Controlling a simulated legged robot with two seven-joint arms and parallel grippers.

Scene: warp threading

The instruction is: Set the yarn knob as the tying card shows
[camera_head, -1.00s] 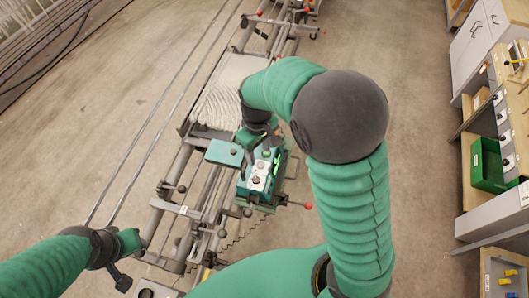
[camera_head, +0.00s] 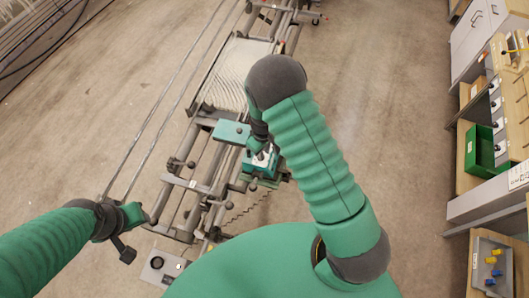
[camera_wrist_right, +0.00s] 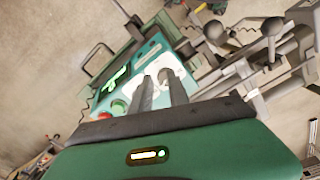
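The green control box (camera_wrist_right: 112,82) fills the middle of the right wrist view, with a lit green display, a red button and a white panel (camera_wrist_right: 155,62). In the head view the box (camera_head: 262,165) is partly hidden by my right arm. My left gripper (camera_head: 138,218) is at the left, away from the box; its fingers are unclear. I cannot make out a tying card.
The box sits on a long grey metal frame with a pale ribbed thread bed (camera_head: 225,85). A white box with a black knob (camera_head: 160,265) is at the lower front. At the right, shelves hold a green bin (camera_head: 480,150) and a tray (camera_head: 478,268) with yellow and blue pieces.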

